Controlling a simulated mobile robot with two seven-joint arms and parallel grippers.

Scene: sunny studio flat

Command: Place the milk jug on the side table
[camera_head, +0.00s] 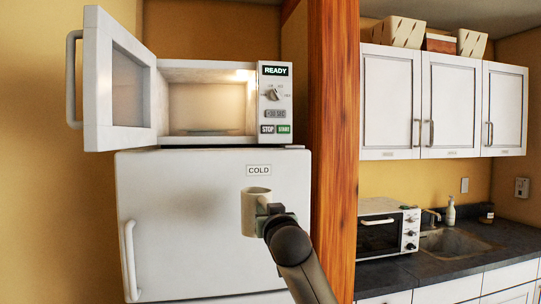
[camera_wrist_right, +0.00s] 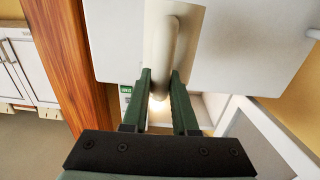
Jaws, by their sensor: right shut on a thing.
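The milk jug (camera_head: 253,213) is a small cream cylinder, upright in front of the white fridge door in the head view. My right gripper (camera_head: 267,212) is at its right side, shut on it and holding it in the air. In the right wrist view the jug (camera_wrist_right: 163,45) shows its pale handle between the two dark green fingers of my right gripper (camera_wrist_right: 161,82). The inside of the jug is hardly visible. My left gripper is not in view. No side table shows in either view.
A microwave (camera_head: 275,105) with its door (camera_head: 118,95) swung open to the left stands on the fridge (camera_head: 205,185). A wooden post (camera_head: 334,120) rises right of the fridge. Beyond it are a dark counter (camera_head: 440,265), a toaster oven (camera_head: 380,235), a sink and wall cabinets (camera_head: 390,100).

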